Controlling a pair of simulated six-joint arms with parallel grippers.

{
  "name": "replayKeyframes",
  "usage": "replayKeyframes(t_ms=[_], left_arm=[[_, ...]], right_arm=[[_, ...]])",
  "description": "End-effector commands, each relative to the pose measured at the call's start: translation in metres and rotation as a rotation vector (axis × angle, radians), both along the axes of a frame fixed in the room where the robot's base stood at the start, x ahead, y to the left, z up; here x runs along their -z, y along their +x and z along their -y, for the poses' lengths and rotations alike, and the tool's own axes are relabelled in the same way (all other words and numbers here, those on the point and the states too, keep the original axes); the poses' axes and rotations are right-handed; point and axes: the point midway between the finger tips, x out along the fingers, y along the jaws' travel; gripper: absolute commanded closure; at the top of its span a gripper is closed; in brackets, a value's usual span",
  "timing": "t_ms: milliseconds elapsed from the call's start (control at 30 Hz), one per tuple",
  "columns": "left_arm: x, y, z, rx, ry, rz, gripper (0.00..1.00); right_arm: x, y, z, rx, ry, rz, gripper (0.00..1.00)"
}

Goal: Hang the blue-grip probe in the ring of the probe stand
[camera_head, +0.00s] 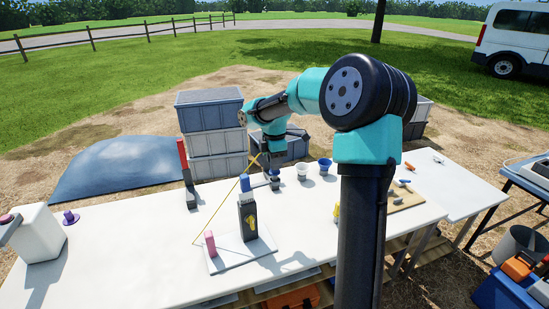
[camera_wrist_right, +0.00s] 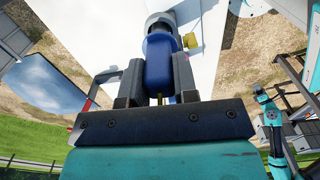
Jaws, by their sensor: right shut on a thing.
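In the right wrist view, a dark collar and pale cylinder lie beyond the grip. The ring cannot be made out clearly, so I cannot tell whether the probe sits in it. My left gripper is not in view.
A pink block (camera_head: 210,243) stands on the white board (camera_head: 225,262), with a thin yellow cable (camera_head: 222,208) rising nearby. A red-and-black upright (camera_head: 185,168) stands behind left. A white cup (camera_head: 302,172) and blue cup (camera_head: 324,166) stand right. The table's left-middle is clear.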

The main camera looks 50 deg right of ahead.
Motion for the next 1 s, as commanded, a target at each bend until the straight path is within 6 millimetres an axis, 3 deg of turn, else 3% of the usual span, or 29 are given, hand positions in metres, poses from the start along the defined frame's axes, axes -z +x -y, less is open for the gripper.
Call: replayKeyframes(t_ms=[500, 1000], left_arm=[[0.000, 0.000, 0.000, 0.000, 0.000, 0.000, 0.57], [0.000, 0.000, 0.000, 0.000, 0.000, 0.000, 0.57]], right_arm=[[0.021, 0.000, 0.000, 0.000, 0.000, -0.001, 0.96], [0.023, 0.000, 0.000, 0.000, 0.000, 0.000, 0.96]])
